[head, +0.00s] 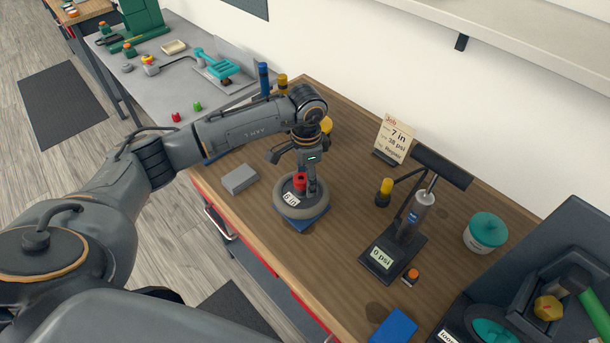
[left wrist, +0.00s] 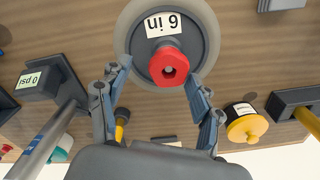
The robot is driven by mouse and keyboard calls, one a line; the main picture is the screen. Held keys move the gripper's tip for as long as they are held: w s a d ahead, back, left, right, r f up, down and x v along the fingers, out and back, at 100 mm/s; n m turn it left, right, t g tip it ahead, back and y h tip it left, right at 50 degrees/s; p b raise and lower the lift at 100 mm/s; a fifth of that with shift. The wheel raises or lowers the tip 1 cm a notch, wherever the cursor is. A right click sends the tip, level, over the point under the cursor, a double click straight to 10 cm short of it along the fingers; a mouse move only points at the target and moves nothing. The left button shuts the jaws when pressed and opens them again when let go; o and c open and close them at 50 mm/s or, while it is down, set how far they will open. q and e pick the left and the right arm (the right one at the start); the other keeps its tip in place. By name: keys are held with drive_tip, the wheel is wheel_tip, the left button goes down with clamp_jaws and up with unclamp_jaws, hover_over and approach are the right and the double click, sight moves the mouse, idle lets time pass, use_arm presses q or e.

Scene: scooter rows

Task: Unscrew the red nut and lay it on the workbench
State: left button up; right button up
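The red nut (head: 299,181) sits on the hub of a small grey wheel (head: 291,207) labelled "6 in". The wheel lies flat on a blue block (head: 318,222) on the wooden workbench (head: 262,228). My left gripper (head: 304,176) points down over the nut. In the left wrist view the nut (left wrist: 169,67) shows between the fingertips of my left gripper (left wrist: 157,72). The fingers are spread, with a clear gap on the left and the right fingertip close to the nut; I cannot tell whether it touches. My right gripper is in neither view.
A grey block (head: 239,179) lies left of the wheel. A pump (head: 408,222) with a "0 psi" display stands to the right, near a job card (head: 392,140) and a teal-lidded tub (head: 486,231). Bare bench lies between wheel and pump and at the front edge.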

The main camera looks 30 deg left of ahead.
use_arm(q)
drive_tip(key=shift+a+r, duration=0.1)
drive_tip(key=shift+a, duration=0.1)
drive_tip(key=shift+a+r, duration=0.1)
drive_tip(key=shift+r, duration=0.2)
wheel_tip(320, 180, up, 11)
drive_tip(key=shift+d, duration=0.25)
drive_tip(key=shift+r, duration=0.1)
drive_tip(key=shift+m+b, duration=3.05)
drive_tip(key=shift+m, duration=7.85)
